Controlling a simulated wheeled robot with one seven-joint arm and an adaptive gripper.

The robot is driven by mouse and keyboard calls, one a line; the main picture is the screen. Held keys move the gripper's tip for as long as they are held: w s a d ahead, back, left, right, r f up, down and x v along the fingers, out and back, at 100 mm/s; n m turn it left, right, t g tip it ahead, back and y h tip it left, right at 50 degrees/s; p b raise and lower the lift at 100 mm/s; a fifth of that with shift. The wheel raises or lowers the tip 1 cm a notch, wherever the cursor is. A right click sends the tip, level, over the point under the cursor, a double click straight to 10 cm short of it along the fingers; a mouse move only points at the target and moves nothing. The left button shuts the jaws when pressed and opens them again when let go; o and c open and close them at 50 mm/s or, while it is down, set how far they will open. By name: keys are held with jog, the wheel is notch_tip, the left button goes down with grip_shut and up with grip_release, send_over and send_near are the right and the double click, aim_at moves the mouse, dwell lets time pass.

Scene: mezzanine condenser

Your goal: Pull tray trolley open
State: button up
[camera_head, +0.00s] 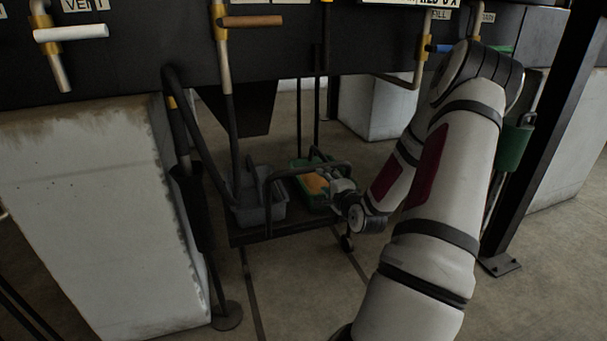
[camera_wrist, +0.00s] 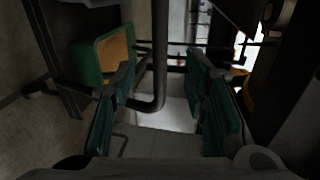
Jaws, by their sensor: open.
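The tray trolley (camera_head: 262,234) is a low dark platform on wheels under the black housing. Its dark arched handle (camera_head: 300,170) rises at the near side. The trolley carries a grey tray (camera_head: 258,212) at left and a green tray (camera_head: 312,206) with orange contents at right. My gripper (camera_head: 338,186) is at the right part of the handle. In the wrist view, my gripper (camera_wrist: 160,78) is open. The handle bar (camera_wrist: 159,50) runs between its two fingers, with gaps visible. The green tray (camera_wrist: 84,62) shows at upper left there. Contact with the bar cannot be told.
Concrete blocks stand at left (camera_head: 95,220) and behind (camera_head: 378,105). A dark post (camera_head: 545,130) stands at right. Pipes with valve handles (camera_head: 252,21) hang in front of the housing. A floor rail (camera_head: 250,290) runs toward me; the near floor is clear.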

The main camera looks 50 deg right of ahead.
aim_at(313, 171)
jog(key=b+x, duration=0.4)
jog(key=x, duration=0.9)
jog(key=shift+a, duration=0.1)
jog(key=shift+c, duration=0.5)
grip_shut()
